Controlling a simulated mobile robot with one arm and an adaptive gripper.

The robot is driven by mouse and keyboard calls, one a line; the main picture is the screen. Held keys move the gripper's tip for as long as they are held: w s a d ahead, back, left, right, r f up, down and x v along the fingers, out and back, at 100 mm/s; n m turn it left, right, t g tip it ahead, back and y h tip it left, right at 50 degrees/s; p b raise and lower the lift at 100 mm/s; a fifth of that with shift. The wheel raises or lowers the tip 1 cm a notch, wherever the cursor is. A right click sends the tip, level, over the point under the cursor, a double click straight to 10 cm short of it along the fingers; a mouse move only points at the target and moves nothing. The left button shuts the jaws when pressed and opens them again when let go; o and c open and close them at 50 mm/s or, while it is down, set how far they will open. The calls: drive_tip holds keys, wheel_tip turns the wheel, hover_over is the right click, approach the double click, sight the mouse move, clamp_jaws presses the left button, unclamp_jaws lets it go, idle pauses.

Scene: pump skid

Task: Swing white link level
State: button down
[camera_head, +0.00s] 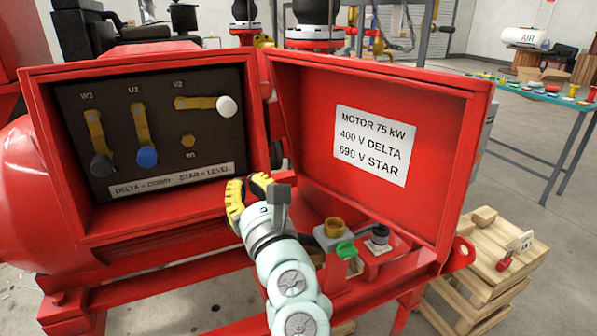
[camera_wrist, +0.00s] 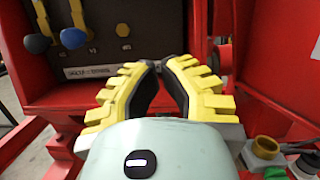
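The white link is a yellow bar (camera_head: 197,103) at the V2 post with a white knob (camera_head: 227,106) at its right end. It lies nearly level, pointing right, on the dark panel (camera_head: 205,145) inside the open red box. My gripper (camera_head: 252,186) is in front of the box, below and to the right of the white knob and apart from it. In the wrist view its yellow fingers (camera_wrist: 161,63) come together at the tips with nothing seen between them. The white knob is not seen in the wrist view.
Links with a black knob (camera_head: 101,165) and a blue knob (camera_head: 147,157) hang down left of the white one. The open red lid (camera_head: 440,130) stands to the right of my gripper. Fittings, including a green one (camera_head: 346,249), sit below it.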

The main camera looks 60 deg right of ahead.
sight(206, 106)
drive_tip(key=p+x, duration=0.3)
drive_tip(key=x, duration=0.6)
drive_tip(key=shift+r, duration=0.2)
drive_tip(key=r+p, duration=0.2)
drive_tip(key=w+r+p, duration=0.1)
drive_tip(key=shift+d+r, duration=0.25)
drive_tip(key=shift+r, duration=0.1)
drive_tip(key=shift+b, duration=0.4)
drive_tip(key=shift+d+r+n+b, duration=0.1)
drive_tip(key=shift+r+n+b, duration=0.65)
drive_tip(key=shift+b, duration=0.2)
